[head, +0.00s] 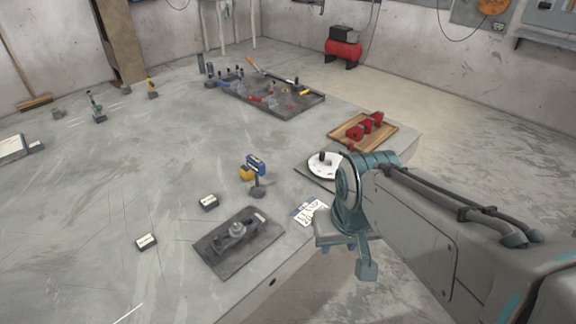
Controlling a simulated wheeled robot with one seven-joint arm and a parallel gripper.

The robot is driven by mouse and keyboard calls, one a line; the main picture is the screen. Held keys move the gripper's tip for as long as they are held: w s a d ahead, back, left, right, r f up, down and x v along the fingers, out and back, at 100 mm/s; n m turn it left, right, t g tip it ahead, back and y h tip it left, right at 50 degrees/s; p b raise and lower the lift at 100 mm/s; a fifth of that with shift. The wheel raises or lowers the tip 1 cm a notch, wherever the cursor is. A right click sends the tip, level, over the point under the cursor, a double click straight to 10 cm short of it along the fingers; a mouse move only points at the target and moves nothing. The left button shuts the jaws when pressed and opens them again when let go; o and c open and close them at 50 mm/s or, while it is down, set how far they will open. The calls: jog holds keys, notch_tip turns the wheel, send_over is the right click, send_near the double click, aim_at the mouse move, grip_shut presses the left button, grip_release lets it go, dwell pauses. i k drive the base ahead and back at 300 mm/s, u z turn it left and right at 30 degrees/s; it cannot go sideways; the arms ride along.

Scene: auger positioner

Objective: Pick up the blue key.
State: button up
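No object in the head view can be named for certain as a blue key. A small blue piece (256,163) tops a dark upright stand on the grey table, beside a yellow piece (246,174). Another small blue item (223,85) lies on the dark board at the far side, too small to identify. My gripper (350,258) hangs at the table's right front edge, right of and nearer than the blue piece on the stand, apart from both blue things. One fingertip shows clearly; the gap between the fingers cannot be judged. No held object is visible.
A dark plate with a fixture (214,254), small labelled blocks (208,202) and a white card (311,211) lie near the front. A white disc (323,164) and a wooden tray (341,137) with red parts stand along the right edge. The table's left middle is mostly clear.

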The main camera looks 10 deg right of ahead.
aim_at(257, 190)
jog(key=z, duration=0.7)
jog(key=k, duration=1)
jog(key=z, duration=0.7)
jog(key=i, duration=1)
jog(key=u, duration=0.85)
jog(key=i, duration=1)
jog(key=u, duration=1.4)
jog(key=i, duration=0.4)
jog(key=u, duration=0.4)
